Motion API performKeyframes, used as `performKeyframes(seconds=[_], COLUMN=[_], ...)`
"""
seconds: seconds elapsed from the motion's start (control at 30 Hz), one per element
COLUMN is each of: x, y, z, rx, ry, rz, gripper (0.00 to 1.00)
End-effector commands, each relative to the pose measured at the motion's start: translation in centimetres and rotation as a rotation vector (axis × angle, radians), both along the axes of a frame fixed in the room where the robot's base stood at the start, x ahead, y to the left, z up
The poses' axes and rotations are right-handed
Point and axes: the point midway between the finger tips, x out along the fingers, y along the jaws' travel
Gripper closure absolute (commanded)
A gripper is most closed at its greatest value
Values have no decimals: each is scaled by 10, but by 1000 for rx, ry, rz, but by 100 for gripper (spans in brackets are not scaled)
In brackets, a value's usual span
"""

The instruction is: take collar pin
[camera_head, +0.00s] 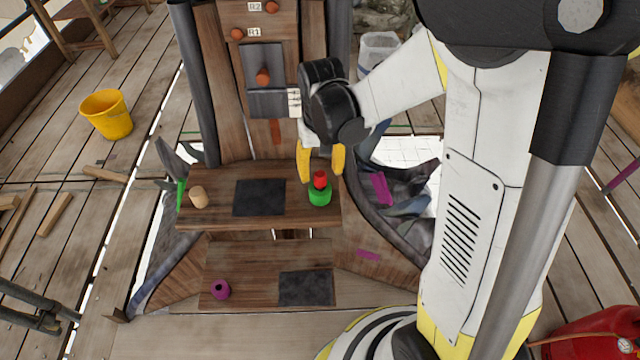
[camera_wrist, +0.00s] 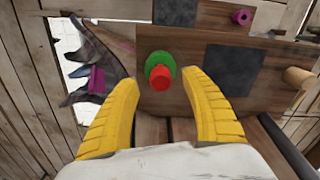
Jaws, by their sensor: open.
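A red pin-like piece (camera_head: 320,179) stands in a green ring or collar (camera_head: 320,196) at the right end of the upper wooden shelf. My gripper (camera_head: 321,176) is open, with its two yellow fingers pointing down on either side of the red piece. In the wrist view the red piece (camera_wrist: 159,78) and green ring (camera_wrist: 160,59) lie between the spread fingertips of my gripper (camera_wrist: 163,80). I see no finger clearly touching them. Which part is the collar pin is not labelled; the red piece in the green ring fits best.
The upper shelf (camera_head: 226,216) also holds a tan peg (camera_head: 198,197) and a dark square pad (camera_head: 259,198). The lower shelf (camera_head: 250,254) has a purple ring (camera_head: 220,289) and another dark pad (camera_head: 305,288). An upright panel (camera_head: 289,52) with orange knobs stands behind.

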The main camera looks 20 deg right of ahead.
Motion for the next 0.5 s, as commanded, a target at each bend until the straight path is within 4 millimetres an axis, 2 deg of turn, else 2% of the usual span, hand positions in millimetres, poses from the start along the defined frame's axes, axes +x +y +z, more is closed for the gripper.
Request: performKeyframes(seconds=[0.03,0.13,0.37,0.47,0.5], x=[0,0,0,0,0], y=[1,0,0,0,0], z=[-14,-26,-27,-27,-27], rx=[0,0,0,0,0], ry=[0,0,0,0,0], rz=[0,0,0,0,0], gripper=[45,45,45,71,83])
